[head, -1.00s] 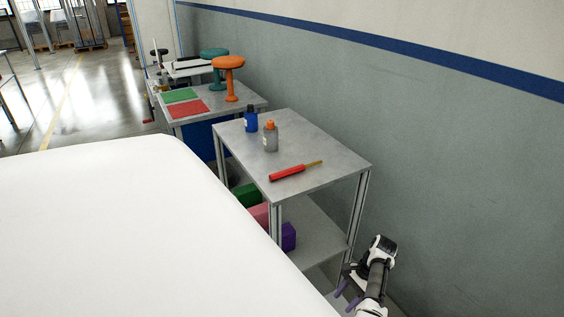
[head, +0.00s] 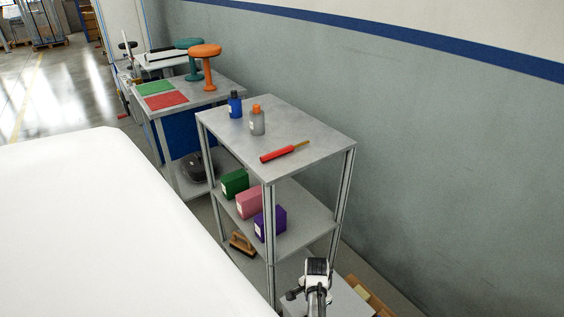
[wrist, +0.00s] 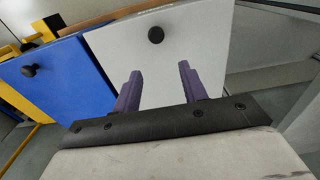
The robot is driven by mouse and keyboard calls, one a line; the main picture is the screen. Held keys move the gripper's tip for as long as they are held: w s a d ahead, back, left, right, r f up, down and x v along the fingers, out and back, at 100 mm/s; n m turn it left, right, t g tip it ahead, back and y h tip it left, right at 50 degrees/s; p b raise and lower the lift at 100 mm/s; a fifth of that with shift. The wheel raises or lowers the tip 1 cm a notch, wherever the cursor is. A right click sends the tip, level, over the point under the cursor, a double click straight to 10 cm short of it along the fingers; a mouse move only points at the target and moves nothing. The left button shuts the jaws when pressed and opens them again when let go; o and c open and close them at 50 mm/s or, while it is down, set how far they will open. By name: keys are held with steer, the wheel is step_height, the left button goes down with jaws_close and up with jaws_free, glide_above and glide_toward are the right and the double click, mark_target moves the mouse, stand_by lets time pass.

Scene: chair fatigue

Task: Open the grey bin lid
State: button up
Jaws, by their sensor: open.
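In the wrist view, the grey bin lid (wrist: 200,58) is a pale grey flat panel with a round black knob (wrist: 155,34). My gripper (wrist: 158,68) is open, with its two purple fingers apart and nothing between them. The fingers point toward the grey lid, with the knob beyond the tips and roughly between them in the picture. A gap to the knob seems to remain. In the head view, my wrist is at the bottom edge and my fingers are hidden. A pale grey surface beside it may be the lid.
A blue lid (wrist: 55,78) with its own black knob (wrist: 30,70) lies left of the grey one. Yellow parts are farther left. In the head view, a metal shelf (head: 320,140) with bottles, a red-handled tool and coloured boxes stands close to my arm. A grey wall is at right.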

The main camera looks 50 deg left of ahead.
steer(key=s+f+t+b, duration=0.1)
steer(key=f+b, duration=0.1)
steer(key=s+f+t+b, duration=0.1)
steer(key=f+b, duration=0.1)
steer(key=f, duration=0.1)
steer(key=s+f+t+b, duration=0.1)
steer(key=f+b, duration=0.1)
steer(key=shift+a+f+t, duration=0.15)
steer(key=shift+f+t, duration=0.15)
steer(key=shift+f, duration=0.1)
steer(key=v, duration=1.4)
steer(key=w+a+r+n+t+y+p, duration=0.2)
steer(key=a+r+n+y, duration=0.3)
steer(key=r, duration=0.6)
steer(key=w+a+r+n+t+y+p, duration=0.1)
steer(key=a+r+n+y+p, duration=0.4)
steer(key=r, duration=0.7)
steer(key=shift+w+a+n+t+y+p, duration=0.3)
steer(key=shift+w+a+t, duration=0.1)
steer(key=shift+w+a, duration=0.25)
steer(key=shift+r, duration=0.15)
